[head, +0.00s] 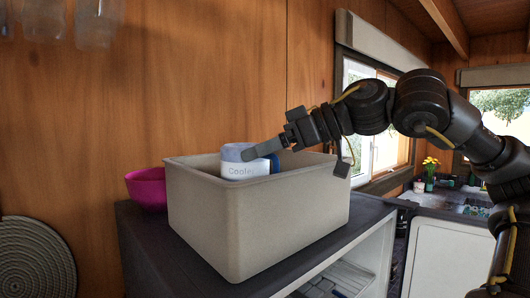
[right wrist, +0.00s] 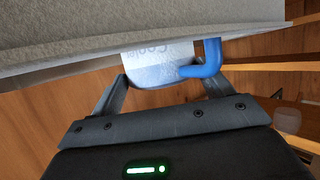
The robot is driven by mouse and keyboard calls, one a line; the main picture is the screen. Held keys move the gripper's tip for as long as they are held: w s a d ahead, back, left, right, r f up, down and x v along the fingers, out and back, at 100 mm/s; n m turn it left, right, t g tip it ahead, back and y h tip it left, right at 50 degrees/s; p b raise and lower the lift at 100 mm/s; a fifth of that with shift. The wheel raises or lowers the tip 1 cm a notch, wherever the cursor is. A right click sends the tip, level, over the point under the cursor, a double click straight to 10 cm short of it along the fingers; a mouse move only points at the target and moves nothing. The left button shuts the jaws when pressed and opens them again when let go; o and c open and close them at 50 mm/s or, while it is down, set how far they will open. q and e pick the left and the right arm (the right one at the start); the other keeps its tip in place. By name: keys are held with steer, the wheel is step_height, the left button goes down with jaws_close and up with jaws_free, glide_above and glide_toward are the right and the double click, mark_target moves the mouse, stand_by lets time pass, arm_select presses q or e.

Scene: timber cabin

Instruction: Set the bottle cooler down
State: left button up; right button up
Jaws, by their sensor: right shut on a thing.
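The bottle cooler (head: 243,166) is white with a blue-grey top and "Cooler" lettering. In the head view it sits within the opening of a large beige box (head: 262,222), its lower part hidden behind the near wall. My right gripper (head: 264,150) reaches in from the right and is shut on the cooler near its top. In the right wrist view the cooler (right wrist: 152,66) shows between the gripper's fingers (right wrist: 165,90), with a blue handle (right wrist: 210,58) beside it. I cannot tell whether its base touches the box floor. My left gripper is not in view.
The box stands on a dark counter (head: 146,246) against a wooden wall. A magenta bowl (head: 148,190) stands close at its left. Open shelves are below at right. A window and a pot of yellow flowers (head: 430,172) are farther right.

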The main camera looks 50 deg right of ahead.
steer(key=shift+f, duration=0.45)
steer(key=shift+w+d+f, duration=0.15)
steer(key=shift+d+f, duration=0.25)
steer(key=shift+a+f, duration=0.2)
steer(key=shift+a, duration=0.15)
steer(key=shift+d+f+b, duration=0.25)
steer(key=shift+f+b, duration=0.15)
steer(key=shift+b, duration=0.1)
steer(key=o, duration=1.2)
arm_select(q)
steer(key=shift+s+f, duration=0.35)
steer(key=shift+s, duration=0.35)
arm_select(e)
steer(key=shift+a+r, duration=0.1)
steer(key=shift+a, duration=0.1)
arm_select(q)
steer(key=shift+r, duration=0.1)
